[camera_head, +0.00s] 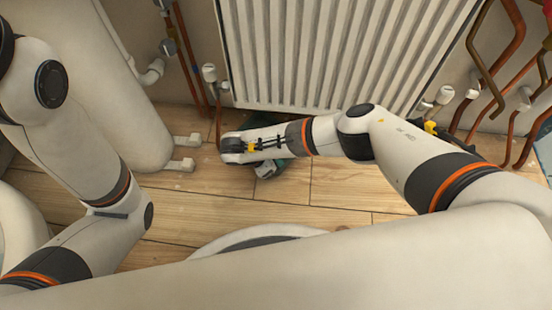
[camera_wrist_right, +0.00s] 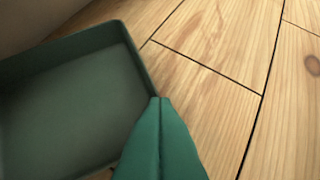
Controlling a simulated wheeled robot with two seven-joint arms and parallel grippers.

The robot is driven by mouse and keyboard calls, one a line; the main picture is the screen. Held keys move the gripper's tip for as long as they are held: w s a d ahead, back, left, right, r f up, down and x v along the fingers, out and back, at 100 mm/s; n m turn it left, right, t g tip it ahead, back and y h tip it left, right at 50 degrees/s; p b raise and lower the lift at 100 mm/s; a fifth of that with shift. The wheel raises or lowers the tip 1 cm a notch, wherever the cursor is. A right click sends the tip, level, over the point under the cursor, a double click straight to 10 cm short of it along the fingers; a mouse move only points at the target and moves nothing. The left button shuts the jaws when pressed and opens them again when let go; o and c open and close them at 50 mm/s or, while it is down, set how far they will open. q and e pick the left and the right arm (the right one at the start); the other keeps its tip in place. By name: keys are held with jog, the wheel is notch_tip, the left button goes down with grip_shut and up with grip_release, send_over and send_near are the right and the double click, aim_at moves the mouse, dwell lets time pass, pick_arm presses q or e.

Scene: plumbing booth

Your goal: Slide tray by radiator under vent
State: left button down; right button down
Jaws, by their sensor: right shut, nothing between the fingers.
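The tray (camera_wrist_right: 75,100) is a shallow dark green box with raised walls, on the wood floor at the left of the right wrist view. My right gripper (camera_wrist_right: 160,100) has green fingers, shut and empty. In the head view my right gripper (camera_head: 266,170) is low by the floor, in front of the white radiator (camera_head: 335,50). The hand mostly hides the tray there. The vent cannot be told for sure; a white-capped valve (camera_head: 209,73) stands at the radiator's left. My left gripper is out of view.
Copper pipes (camera_head: 508,60) and another white-capped valve (camera_head: 445,95) are right of the radiator. Bare wood floor (camera_head: 335,185) lies in front of the radiator.

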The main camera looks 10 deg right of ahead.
jog(key=shift+r, duration=0.45)
jog(key=shift+s+a+f, duration=0.15)
jog(key=shift+f, duration=0.05)
jog(key=a+b, duration=0.1)
jog(key=a, duration=0.2)
jog(key=s+a+b, duration=0.1)
jog(key=a+b, duration=0.1)
jog(key=a, duration=0.2)
jog(key=s+a+b, duration=0.1)
jog(key=a+b, duration=0.1)
jog(key=a, duration=0.1)
jog(key=shift+s+a, duration=0.15)
jog(key=shift+a, duration=0.05)
jog(key=shift+s+a+r, duration=0.15)
jog(key=shift+a+r, duration=0.05)
jog(key=shift+a, duration=0.3)
